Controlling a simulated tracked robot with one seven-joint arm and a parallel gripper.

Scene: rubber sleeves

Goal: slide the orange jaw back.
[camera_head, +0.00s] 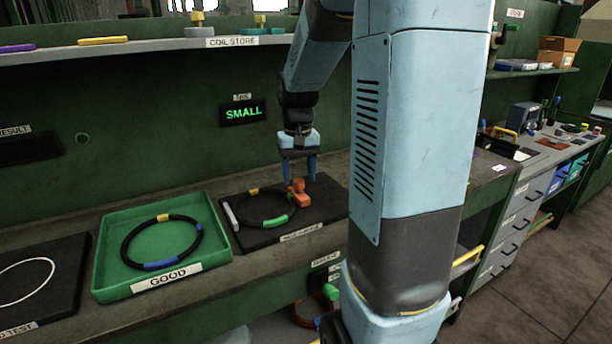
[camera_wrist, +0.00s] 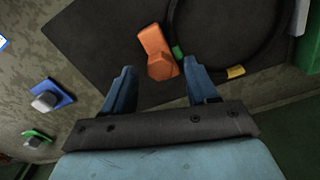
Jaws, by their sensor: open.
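The orange jaw (camera_head: 298,192) stands on the dark gauge board (camera_head: 330,200), at the right side of a black ring (camera_head: 238,207) with coloured bands. My gripper (camera_head: 298,178) points down over the jaw from behind. It also shows in the wrist view (camera_wrist: 160,72), open and empty. I cannot tell whether a finger touches the jaw. The ring (camera_wrist: 230,72) lies close against or beside the jaw; the contact is unclear.
A pale bar (camera_head: 230,214) stands at the ring's left side. The green GOOD tray (camera_head: 112,245) holds another ring (camera_head: 128,245). A lit sign (camera_head: 243,114) reads SMALL. My arm hides part of the bench. Blue (camera_wrist: 58,94) and green (camera_wrist: 36,135) pieces lie left in the wrist view.

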